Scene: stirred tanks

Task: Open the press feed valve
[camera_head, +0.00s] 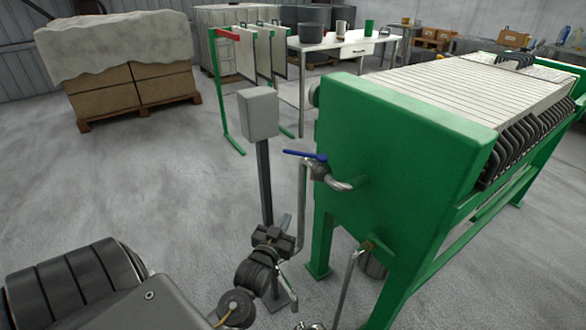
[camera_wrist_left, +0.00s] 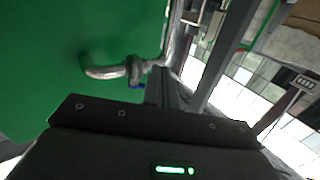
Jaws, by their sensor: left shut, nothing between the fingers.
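The press feed valve has a blue lever handle (camera_head: 305,155) on a grey metal valve body (camera_head: 319,170), on a pipe that enters the green end plate of the filter press (camera_head: 390,150). The lever points left in the head view, roughly level. In the left wrist view the valve body (camera_wrist_left: 134,69) and pipe elbow show against the green plate; only a bit of the blue handle (camera_wrist_left: 137,87) shows behind my gripper. My left gripper (camera_head: 285,222) is shut and empty, below and left of the handle, apart from it in the head view. My right gripper is not in view.
A grey box on a dark post (camera_head: 265,180) stands just behind my left gripper. A vertical pipe (camera_head: 302,205) drops from the valve beside the press. Pallets with cartons (camera_head: 130,90) and a white table (camera_head: 345,45) stand farther back. The floor at left is clear.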

